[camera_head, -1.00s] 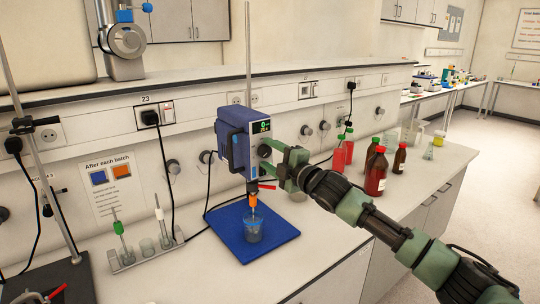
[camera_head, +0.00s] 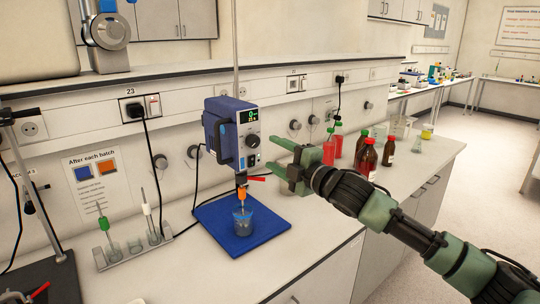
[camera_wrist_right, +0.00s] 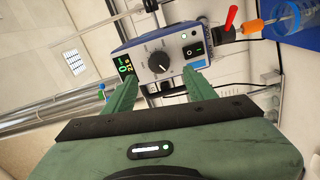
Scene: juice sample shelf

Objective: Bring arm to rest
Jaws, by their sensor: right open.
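My right gripper (camera_head: 284,164) is open and empty, just right of the blue overhead stirrer (camera_head: 219,135) in the head view. In the right wrist view its two green fingers (camera_wrist_right: 158,94) are apart, with the stirrer's dial (camera_wrist_right: 159,62) and lit display beyond them. Nothing is between the fingers. The stirrer hangs on a vertical rod, with an orange piece (camera_head: 242,195) below it over a beaker (camera_head: 242,222) of bluish contents. The beaker stands on a blue mat (camera_head: 270,229). My left gripper is out of view.
Red bottles (camera_head: 328,148) and brown bottles (camera_head: 367,158) stand behind and right of my right gripper. A rack with pipettes (camera_head: 135,253) is left of the mat. A metal stand (camera_head: 35,180) is at the far left.

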